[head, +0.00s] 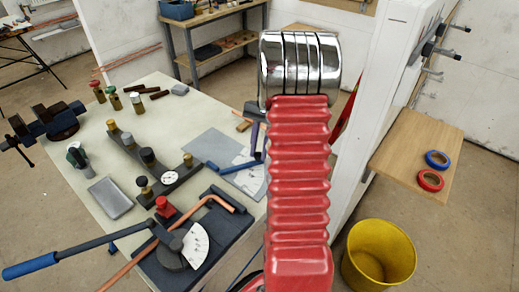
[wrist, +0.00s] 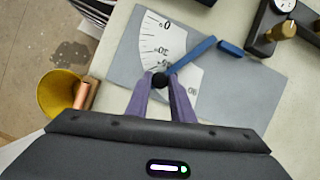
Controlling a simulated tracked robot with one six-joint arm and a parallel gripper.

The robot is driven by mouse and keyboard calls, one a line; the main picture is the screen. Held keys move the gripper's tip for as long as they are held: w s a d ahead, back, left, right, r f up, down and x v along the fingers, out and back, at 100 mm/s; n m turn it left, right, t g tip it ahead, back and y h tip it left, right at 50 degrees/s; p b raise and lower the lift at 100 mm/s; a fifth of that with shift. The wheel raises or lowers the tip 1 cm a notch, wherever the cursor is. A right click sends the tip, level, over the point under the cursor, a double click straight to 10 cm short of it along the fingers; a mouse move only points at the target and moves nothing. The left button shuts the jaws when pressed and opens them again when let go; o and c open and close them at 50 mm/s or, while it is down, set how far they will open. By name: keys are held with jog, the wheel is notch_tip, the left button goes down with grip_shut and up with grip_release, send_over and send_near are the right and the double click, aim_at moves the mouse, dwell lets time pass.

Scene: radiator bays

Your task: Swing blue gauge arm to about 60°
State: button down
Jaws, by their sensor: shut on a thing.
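The blue gauge arm (wrist: 192,54) lies over a white quarter-circle scale (wrist: 152,36) on a grey plate (wrist: 122,65). It points down-left in the wrist view, its tip among the marks between the upper numbers and the 90; the exact reading is hidden by the tip and knob. My gripper (wrist: 160,82) has its purple fingers shut on the dark knob at the arm's outer end. In the head view the blue gauge arm (head: 240,167) and the scale (head: 250,180) show left of my red arm, which hides part of the plate.
A dark block with a brass knob (wrist: 283,29) stands right of the plate. On the bench are a bender with a blue handle (head: 30,265), a copper pipe (head: 150,248) and a grey tray (head: 109,197). A yellow bucket (head: 379,253) stands on the floor at right.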

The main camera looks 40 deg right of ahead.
jog(key=c, duration=1.5)
grip_release()
jog(key=shift+c, duration=0.2)
jog(key=shift+r, duration=0.1)
jog(key=v, duration=1.3)
jog(key=shift+d+r, duration=0.2)
jog(key=shift+r, duration=0.05)
